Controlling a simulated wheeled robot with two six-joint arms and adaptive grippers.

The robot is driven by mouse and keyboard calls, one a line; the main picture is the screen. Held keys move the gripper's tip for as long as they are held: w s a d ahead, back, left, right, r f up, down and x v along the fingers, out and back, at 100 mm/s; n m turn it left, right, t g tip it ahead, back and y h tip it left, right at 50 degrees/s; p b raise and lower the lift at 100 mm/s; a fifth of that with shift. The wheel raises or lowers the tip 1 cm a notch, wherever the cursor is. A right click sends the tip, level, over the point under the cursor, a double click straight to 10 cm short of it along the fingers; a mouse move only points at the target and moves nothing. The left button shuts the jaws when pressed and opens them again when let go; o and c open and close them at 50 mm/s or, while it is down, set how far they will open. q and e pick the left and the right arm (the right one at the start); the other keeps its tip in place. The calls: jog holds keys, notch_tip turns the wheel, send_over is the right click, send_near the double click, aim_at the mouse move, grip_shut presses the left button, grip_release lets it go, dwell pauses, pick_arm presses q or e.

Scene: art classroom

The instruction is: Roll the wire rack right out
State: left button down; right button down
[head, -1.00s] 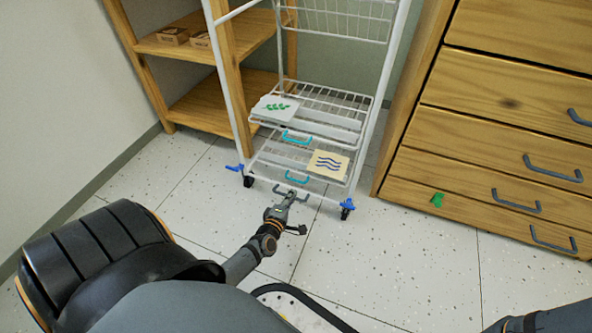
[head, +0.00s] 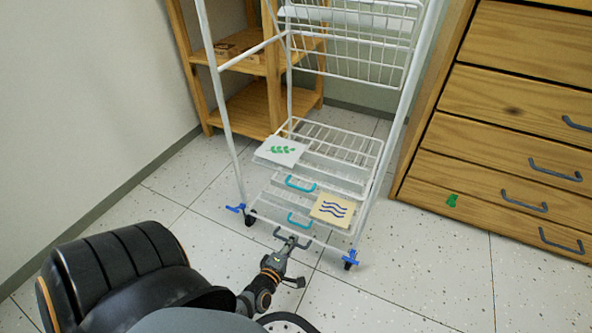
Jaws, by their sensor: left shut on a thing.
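The white wire rack (head: 236,152) stands upright on castors on the tiled floor. It has wire baskets, two low drawers with teal handles, and blue levers at its front castors. A card with a green leaf (head: 281,151) and a card with blue waves (head: 333,210) hang on its low drawers. My left gripper (head: 290,238) is shut on a grey pull handle (head: 281,233) at the rack's low front edge. The rack's top is out of frame. My right gripper is not in view.
A wooden shelf (head: 240,116) with small boxes stands behind the rack on the left. A wooden drawer cabinet (head: 500,110) with blue-grey handles stands on the right. A wall (head: 80,90) runs along the left. The floor (head: 420,265) at front right is clear.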

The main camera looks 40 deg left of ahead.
pick_arm(q)
jog(key=shift+v, duration=0.9)
jog(key=shift+s+f, duration=0.1)
jog(key=shift+f, duration=0.15)
jog(key=c, duration=1.4)
grip_release()
jog(key=shift+c, duration=0.2)
